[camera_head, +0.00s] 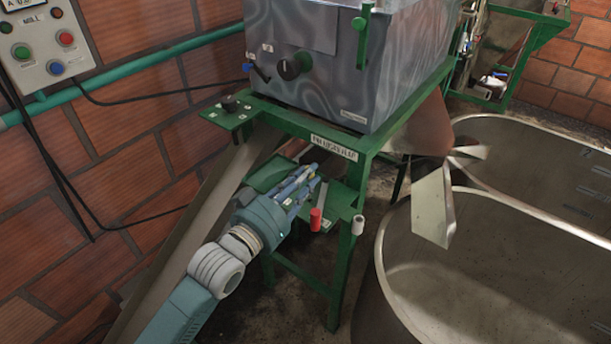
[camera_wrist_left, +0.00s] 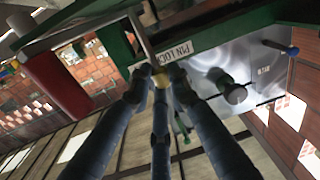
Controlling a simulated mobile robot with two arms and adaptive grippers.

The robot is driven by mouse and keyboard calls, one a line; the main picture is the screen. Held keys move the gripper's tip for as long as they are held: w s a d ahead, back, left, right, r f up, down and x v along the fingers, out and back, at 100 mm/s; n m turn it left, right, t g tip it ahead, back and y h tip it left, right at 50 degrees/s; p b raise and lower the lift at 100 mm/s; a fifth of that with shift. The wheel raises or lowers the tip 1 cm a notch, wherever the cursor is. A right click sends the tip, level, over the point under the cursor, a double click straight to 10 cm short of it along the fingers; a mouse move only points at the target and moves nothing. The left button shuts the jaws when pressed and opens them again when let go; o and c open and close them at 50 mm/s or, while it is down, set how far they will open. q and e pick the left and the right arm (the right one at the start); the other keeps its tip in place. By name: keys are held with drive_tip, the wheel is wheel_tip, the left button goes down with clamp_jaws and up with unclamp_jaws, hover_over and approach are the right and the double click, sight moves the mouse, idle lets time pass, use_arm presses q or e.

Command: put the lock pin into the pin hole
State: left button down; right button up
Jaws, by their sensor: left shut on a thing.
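My left gripper (camera_head: 312,170) reaches in from the lower left, under the front of the green machine frame. In the left wrist view its fingers (camera_wrist_left: 159,78) are shut on a small yellowish piece, with a thin silver rod (camera_wrist_left: 142,38) rising beyond it. I take this to be the lock pin, mostly hidden by the fingers. I cannot make out the pin hole. My right gripper is not in view.
A red cylinder (camera_head: 315,219) and a white one (camera_head: 357,225) stick out near the green stand (camera_head: 346,262). A grey machine box (camera_head: 340,60) sits above. A metal flap (camera_head: 433,208) and large tank (camera_head: 400,230) are right. A brick wall is left.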

sight(305, 206)
use_arm(q)
drive_tip(key=shift+f+b, duration=1.45)
drive_tip(key=shift+f, duration=0.9)
drive_tip(key=c, duration=1.5)
unclamp_jaws()
drive_tip(key=shift+c, duration=0.2)
drive_tip(key=v, duration=1.2)
